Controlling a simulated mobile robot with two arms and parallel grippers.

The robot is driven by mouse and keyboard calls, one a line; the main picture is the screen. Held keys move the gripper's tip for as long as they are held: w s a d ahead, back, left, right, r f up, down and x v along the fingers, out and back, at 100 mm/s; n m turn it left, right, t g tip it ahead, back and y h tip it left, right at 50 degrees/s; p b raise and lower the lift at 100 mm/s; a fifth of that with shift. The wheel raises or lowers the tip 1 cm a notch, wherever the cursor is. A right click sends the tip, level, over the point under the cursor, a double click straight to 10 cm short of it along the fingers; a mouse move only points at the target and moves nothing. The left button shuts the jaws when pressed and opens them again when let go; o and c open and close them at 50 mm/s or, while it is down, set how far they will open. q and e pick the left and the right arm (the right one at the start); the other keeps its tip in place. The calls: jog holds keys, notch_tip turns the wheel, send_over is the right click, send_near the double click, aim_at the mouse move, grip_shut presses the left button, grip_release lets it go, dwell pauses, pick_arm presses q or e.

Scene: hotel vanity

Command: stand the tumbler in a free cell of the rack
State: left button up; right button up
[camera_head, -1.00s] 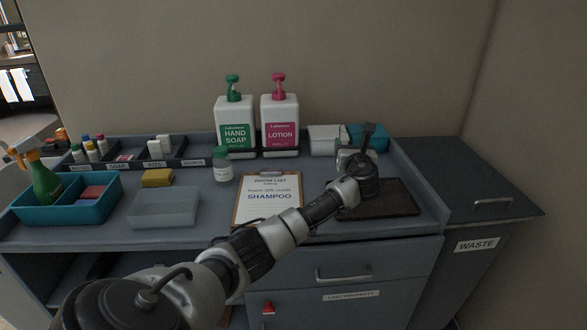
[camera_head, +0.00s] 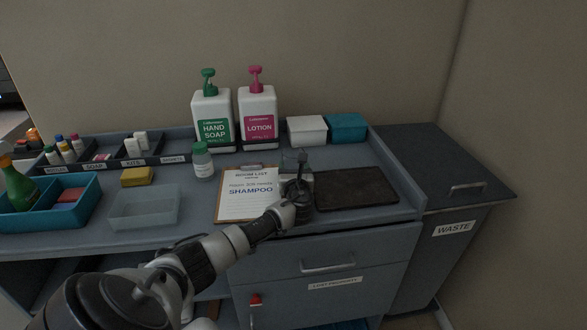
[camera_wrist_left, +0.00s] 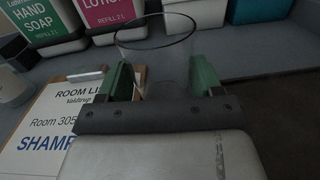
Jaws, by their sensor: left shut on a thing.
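The tumbler is a clear, empty glass (camera_wrist_left: 155,52), upright between the green fingers of my left gripper (camera_wrist_left: 157,82) in the left wrist view. In the head view the glass (camera_head: 292,160) shows faintly at the end of my left arm. My left gripper (camera_head: 297,174) is shut on it, between the clipboard and the dark tray. Whether the glass touches the counter cannot be told. No separate glass rack is clear in view; a dark divided organiser (camera_head: 120,163) with labelled cells stands at the back left, some cells holding small bottles and boxes. My right gripper is not in view.
A clipboard (camera_head: 235,208) lies left of the gripper, a dark flat tray (camera_head: 355,188) right. Behind stand hand soap (camera_head: 212,118), lotion (camera_head: 257,115), a white box (camera_head: 307,131) and a teal box (camera_head: 347,128). A translucent bin (camera_head: 143,212) and teal caddy (camera_head: 60,215) stand left.

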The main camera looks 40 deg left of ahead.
pick_arm(q)
jog(key=o, duration=1.2)
jog(key=shift+s+d, duration=0.1)
jog(key=shift+d, duration=0.05)
